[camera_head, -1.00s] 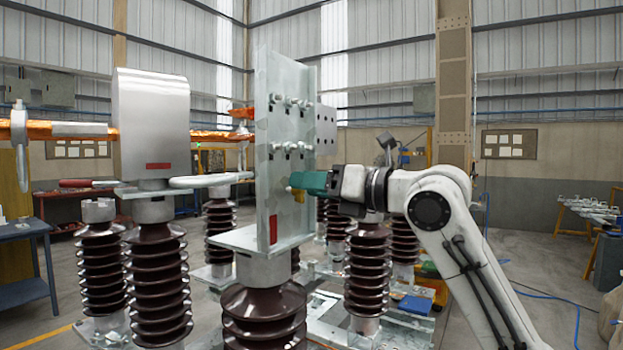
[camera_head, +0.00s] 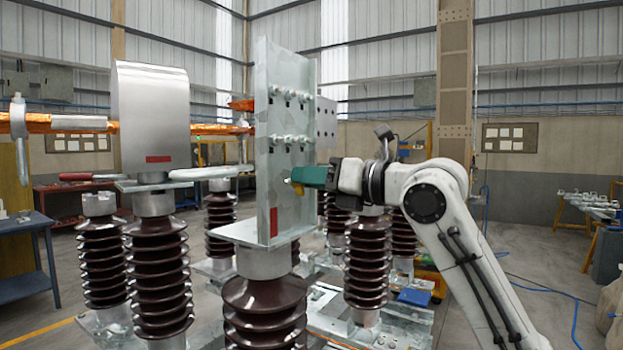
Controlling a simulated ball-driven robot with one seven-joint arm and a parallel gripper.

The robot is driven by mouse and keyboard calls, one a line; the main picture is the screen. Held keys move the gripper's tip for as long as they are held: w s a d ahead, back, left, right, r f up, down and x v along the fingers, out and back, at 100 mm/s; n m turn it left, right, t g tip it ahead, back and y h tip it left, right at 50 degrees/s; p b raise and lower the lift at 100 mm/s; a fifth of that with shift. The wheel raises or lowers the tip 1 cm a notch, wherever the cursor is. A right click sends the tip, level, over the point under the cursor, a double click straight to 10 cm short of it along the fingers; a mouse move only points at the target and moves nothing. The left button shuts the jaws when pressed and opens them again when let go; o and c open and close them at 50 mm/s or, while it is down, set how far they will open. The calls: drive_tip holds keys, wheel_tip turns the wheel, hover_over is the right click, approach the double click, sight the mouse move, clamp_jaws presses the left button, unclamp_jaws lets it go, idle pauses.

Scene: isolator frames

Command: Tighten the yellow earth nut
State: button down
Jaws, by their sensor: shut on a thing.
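My gripper (camera_head: 290,180) reaches in from the right on my white arm, at the lower part of the upright grey metal plate (camera_head: 280,165). Its teal fingers are shut at a small fitting on the plate, with a pale stud end (camera_head: 287,180) showing at their tips. The yellow earth nut (camera_head: 298,189) is almost wholly hidden at the fingertips; only a faint yellowish trace shows. How far it is threaded on cannot be seen.
Several bolts (camera_head: 290,95) stand out from the plate in two rows above my gripper. The plate stands on a brown ribbed insulator (camera_head: 265,305). A silver hood (camera_head: 150,115) and more insulators are to the left. Open floor (camera_head: 530,260) lies at the right.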

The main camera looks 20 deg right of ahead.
drive_tip(key=m, duration=0.7)
drive_tip(key=f+m+b, duration=0.1)
drive_tip(key=m, duration=0.7)
drive_tip(key=f+m, duration=0.1)
drive_tip(key=m, duration=0.7)
drive_tip(key=shift+w+d+b, duration=0.1)
drive_tip(key=shift+d+b, duration=0.1)
drive_tip(key=shift+b, duration=0.15)
drive_tip(key=m+p, duration=0.1)
drive_tip(key=m, duration=0.4)
drive_tip(key=shift+a+f+p, duration=0.1)
drive_tip(key=shift+a+p, duration=0.05)
drive_tip(key=shift+p, duration=0.25)
drive_tip(key=shift+f+m+p, duration=0.1)
drive_tip(key=shift+m+p, duration=0.3)
drive_tip(key=shift+m, duration=0.7)
drive_tip(key=c, duration=1)
unclamp_jaws()
drive_tip(key=shift+s+a, duration=0.1)
drive_tip(key=shift+s, duration=0.1)
